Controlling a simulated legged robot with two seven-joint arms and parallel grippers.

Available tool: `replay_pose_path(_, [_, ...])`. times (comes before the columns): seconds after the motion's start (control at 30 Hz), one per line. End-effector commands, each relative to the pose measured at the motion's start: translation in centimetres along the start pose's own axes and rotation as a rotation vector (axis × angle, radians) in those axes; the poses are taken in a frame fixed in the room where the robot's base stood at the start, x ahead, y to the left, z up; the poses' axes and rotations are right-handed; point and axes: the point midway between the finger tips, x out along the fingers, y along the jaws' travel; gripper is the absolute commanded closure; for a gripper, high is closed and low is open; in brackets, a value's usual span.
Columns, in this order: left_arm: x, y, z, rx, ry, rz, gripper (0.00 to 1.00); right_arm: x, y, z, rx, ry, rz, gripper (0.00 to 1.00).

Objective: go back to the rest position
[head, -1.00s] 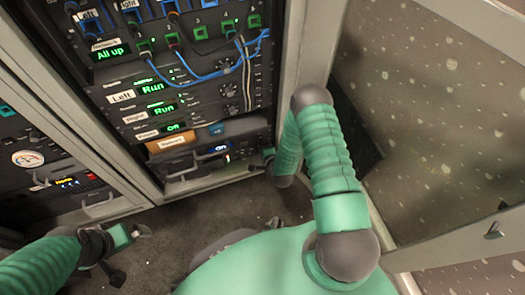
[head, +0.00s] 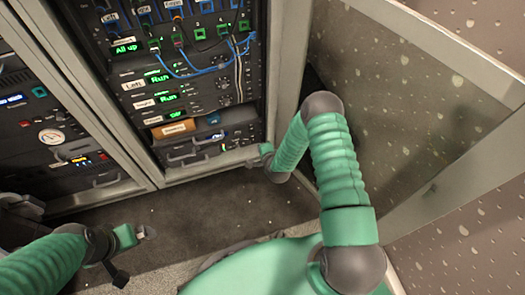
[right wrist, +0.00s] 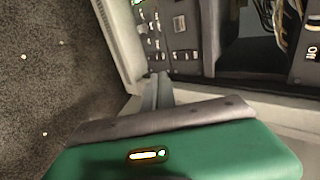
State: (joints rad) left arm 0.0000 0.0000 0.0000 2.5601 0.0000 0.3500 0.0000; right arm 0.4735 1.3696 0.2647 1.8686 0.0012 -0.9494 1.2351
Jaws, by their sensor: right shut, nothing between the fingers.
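My right arm comes down on the right side of the head view. Its gripper (head: 255,160) is low beside the rack's bottom right corner, small and partly hidden by my own arm. In the right wrist view the right gripper's fingers (right wrist: 158,92) are together with nothing between them, in front of the pale rack frame. My left gripper (head: 144,232) is at the lower left of the head view, above the dark floor and apart from the racks. Its fingers are too small to tell open from shut.
The middle rack (head: 283,85) has green displays reading "All up" and "Run", with blue cables (head: 205,72) hanging in front. Another rack (head: 50,115) with a round gauge stands left. A speckled framed panel (head: 400,90) stands right. Dark carpet (head: 200,205) is clear.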

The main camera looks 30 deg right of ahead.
Motion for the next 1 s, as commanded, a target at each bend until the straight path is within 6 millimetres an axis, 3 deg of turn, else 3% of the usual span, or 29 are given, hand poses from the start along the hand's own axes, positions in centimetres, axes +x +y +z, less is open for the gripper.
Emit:
replay_pose_path(0.33, [0.0,0.0,0.0,0.0,0.0,0.0,0.0,-0.1,-0.1,0.0,-0.003,-0.001,0.0,1.0])
replay_pose_path(0.47, [-0.2,0.0,-0.1,0.0,0.0,0.0,0.0,-1.4,-2.2,1.1,-0.127,-0.038,0.03,1.0])
replay_pose_path(0.57, [-0.6,0.0,-0.1,0.0,0.0,0.0,0.0,-4.6,-5.4,2.9,-0.378,-0.106,0.096,1.0])
replay_pose_path(0.7, [-1.2,0.0,-0.3,0.0,0.0,0.0,0.0,-12.3,-8.7,5.1,-0.812,-0.221,0.216,1.0])
replay_pose_path(0.83, [-1.5,0.0,-0.4,0.0,0.0,0.0,0.0,-19.8,-9.8,5.9,-1.138,-0.325,0.308,1.0])
replay_pose_path(1.0, [-1.9,0.0,-0.5,0.0,0.0,0.0,0.0,-27.9,-9.4,6.0,-1.428,-0.451,0.383,1.0])
